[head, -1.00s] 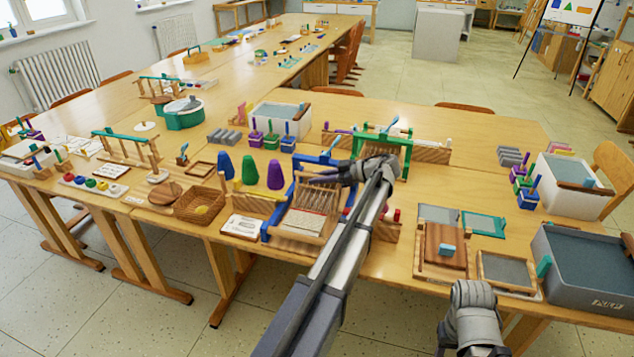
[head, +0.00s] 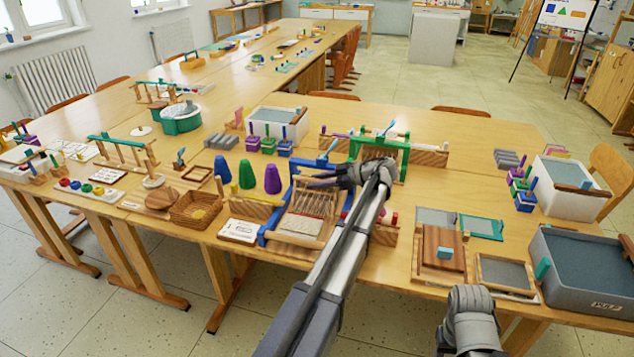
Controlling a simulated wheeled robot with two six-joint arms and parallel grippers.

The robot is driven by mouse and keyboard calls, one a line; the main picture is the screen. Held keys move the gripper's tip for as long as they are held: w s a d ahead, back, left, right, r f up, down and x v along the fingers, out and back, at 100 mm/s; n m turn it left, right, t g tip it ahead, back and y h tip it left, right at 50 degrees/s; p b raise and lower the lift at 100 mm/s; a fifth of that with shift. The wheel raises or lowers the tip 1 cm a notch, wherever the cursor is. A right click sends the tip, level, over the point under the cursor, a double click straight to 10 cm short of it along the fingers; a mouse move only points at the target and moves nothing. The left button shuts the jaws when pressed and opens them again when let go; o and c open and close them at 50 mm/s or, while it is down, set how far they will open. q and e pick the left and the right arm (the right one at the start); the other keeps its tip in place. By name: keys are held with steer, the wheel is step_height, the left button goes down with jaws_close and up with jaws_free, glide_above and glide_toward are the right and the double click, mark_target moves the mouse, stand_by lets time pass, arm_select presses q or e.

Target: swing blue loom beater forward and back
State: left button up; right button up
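The blue loom (head: 266,237) stands near the front edge of the table, with a blue side frame, pale warp threads and a woven strip at its front. Its blue upper bar and upright handle (head: 328,151) rise at the back. My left gripper (head: 318,181) is over the loom's upper part, its dark fingers pointing left across the frame just below the blue bar. I cannot tell whether the fingers touch the beater or how far apart they are. My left forearm hides the loom's right side. My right arm shows at the lower right; its fingers are not visible.
A green loom (head: 405,160) stands just behind my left wrist. A wicker basket (head: 196,210) and purple, green and blue cones (head: 247,175) are left of the blue loom. Wooden frames (head: 506,272) and a grey bin (head: 585,280) are to the right.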

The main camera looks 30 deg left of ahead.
arm_select(q)
steer(key=shift+o, duration=0.4)
steer(key=shift+s, duration=0.1)
steer(key=shift+d, duration=0.1)
steer(key=shift+d+r+p, duration=0.25)
steer(key=shift+d+p, duration=0.05)
steer(key=shift+d, duration=0.15)
steer(key=p+v, duration=0.2)
steer(key=v, duration=0.4)
steer(key=shift+w+r, duration=0.15)
steer(key=shift+w, duration=0.05)
steer(key=shift+d, duration=0.3)
